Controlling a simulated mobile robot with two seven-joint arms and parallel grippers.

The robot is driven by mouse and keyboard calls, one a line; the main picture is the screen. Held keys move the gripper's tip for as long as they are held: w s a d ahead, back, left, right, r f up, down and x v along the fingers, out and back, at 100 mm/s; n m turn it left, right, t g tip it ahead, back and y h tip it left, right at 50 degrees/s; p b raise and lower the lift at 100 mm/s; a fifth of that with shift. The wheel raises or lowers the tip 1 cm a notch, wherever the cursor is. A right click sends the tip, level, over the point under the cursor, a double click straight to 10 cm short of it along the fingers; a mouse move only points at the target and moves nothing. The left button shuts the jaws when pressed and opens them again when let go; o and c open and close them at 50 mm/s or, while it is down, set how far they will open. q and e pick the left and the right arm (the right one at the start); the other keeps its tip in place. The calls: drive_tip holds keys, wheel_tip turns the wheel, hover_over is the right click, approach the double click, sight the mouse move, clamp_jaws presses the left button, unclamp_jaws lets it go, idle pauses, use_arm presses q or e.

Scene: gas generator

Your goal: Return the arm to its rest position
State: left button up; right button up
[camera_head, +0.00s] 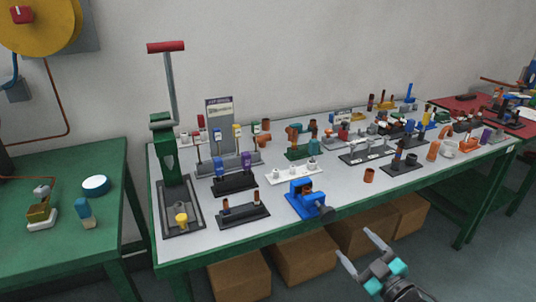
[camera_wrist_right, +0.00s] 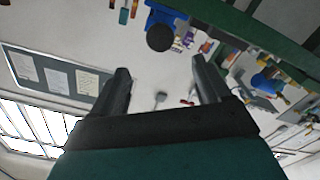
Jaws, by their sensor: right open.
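My right gripper (camera_head: 362,248) is at the lower right of the head view, in front of the table's front edge and below the level of the tabletop. Its two fingers are spread and nothing is between them. The right wrist view also shows the open fingers (camera_wrist_right: 160,85), with wall and table underside parts beyond them. My left gripper is in neither view.
The long table (camera_head: 260,225) carries a blue vise (camera_head: 306,197), a green press (camera_head: 172,150) and several small fittings. Cardboard boxes (camera_head: 305,258) sit beneath it. A green side table (camera_head: 75,230) stands at left. The floor at lower right is clear.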

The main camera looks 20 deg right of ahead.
drive_tip(key=s+a+f+m+g, duration=0.1)
drive_tip(key=s+a+f+g, duration=0.1)
drive_tip(key=a, duration=0.4)
drive_tip(key=s+a+f+m+g, duration=0.2)
drive_tip(key=s+a+f, duration=0.3)
drive_tip(key=s+a, duration=0.1)
drive_tip(key=s+a+f+m+g, duration=0.1)
drive_tip(key=s+a+f+g, duration=0.2)
drive_tip(key=a, duration=0.3)
drive_tip(key=shift+s+f+y, duration=0.3)
drive_tip(key=shift+s, duration=0.3)
drive_tip(key=shift+a, duration=0.1)
